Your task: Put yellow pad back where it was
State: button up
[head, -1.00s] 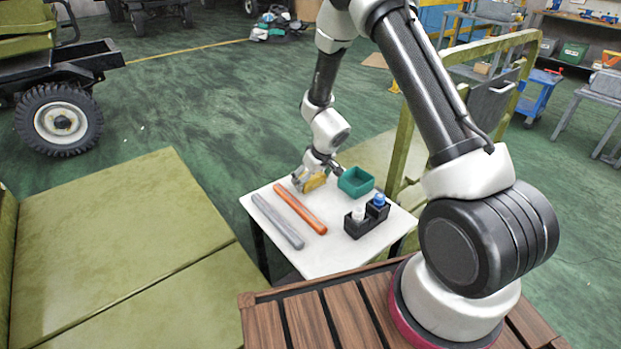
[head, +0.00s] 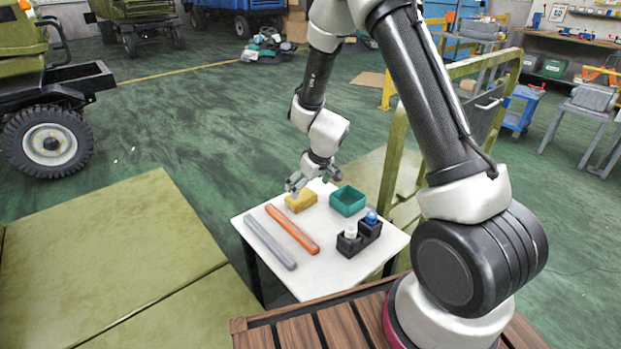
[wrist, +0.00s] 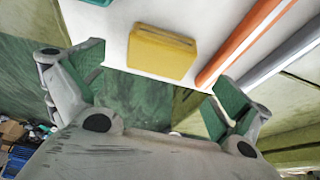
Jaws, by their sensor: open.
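The yellow pad (head: 301,202) lies flat on the white table (head: 318,264), near its far edge, between the orange bar and the green bin. In the wrist view the pad (wrist: 161,53) sits ahead of the fingers, close to the table's edge. My gripper (head: 313,181) is just above and behind the pad, apart from it. In the wrist view my gripper (wrist: 155,85) has its fingers spread wide with nothing between them.
An orange bar (head: 292,229) and a grey bar (head: 269,242) lie left of the pad. A green open bin (head: 348,201) stands to its right. A black holder (head: 349,245) with a white-topped and a blue-topped bottle stands at the table's right.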

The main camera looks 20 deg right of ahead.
jog(key=s+d+r, duration=0.2)
jog(key=s+r, duration=0.2)
jog(key=r, duration=0.4)
jog(key=s+d+r+m, duration=0.1)
jog(key=s+r, duration=0.3)
jog(key=r, duration=0.3)
jog(key=s+d+r, duration=0.2)
jog(key=s+r, duration=0.2)
jog(key=r, duration=0.4)
jog(key=s+d+r+m, duration=0.1)
jog(key=s+d+r, duration=0.2)
jog(key=s, duration=0.3)
jog(key=s+d+r+m+h, duration=0.1)
jog(key=s+d+r, duration=0.1)
jog(key=s, duration=0.5)
jog(key=s+d+r+m, duration=0.1)
jog(key=s+d+r, duration=0.2)
jog(key=s, duration=0.4)
jog(key=shift+d+r+m+h, duration=0.3)
jog(key=shift+d+r+h, duration=0.1)
jog(key=shift+r, duration=0.1)
